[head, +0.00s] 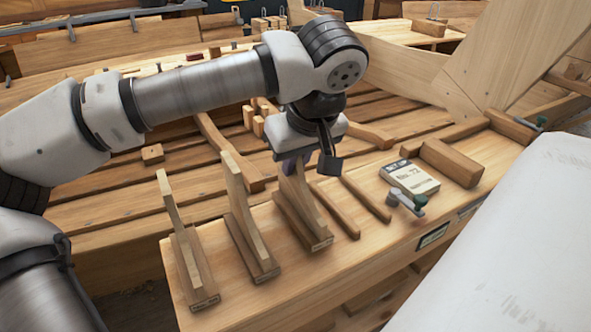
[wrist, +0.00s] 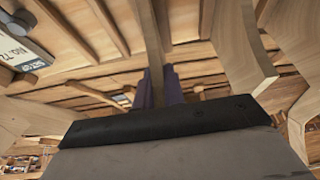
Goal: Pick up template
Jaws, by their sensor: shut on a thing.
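Three wooden templates stand in a row on the bench, each an upright curved board on a foot with a small label: the left one (head: 181,247), the middle one (head: 241,215) and the right one (head: 303,206). My gripper (head: 300,163) is over the right template and shut on its upper end. In the wrist view, the purple fingers of my gripper (wrist: 159,86) have a wooden strip of the right template (wrist: 152,45) between them. My wrist hides part of the grip. The foot of the right template appears to rest on the bench.
A "SET UP No. 72" card (head: 410,178) lies right of two thin wooden strips (head: 350,200). A small green-and-grey clamp (head: 406,202) is at the bench's front edge, with a wooden block (head: 451,162) behind. Planks and loose wood fill the back.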

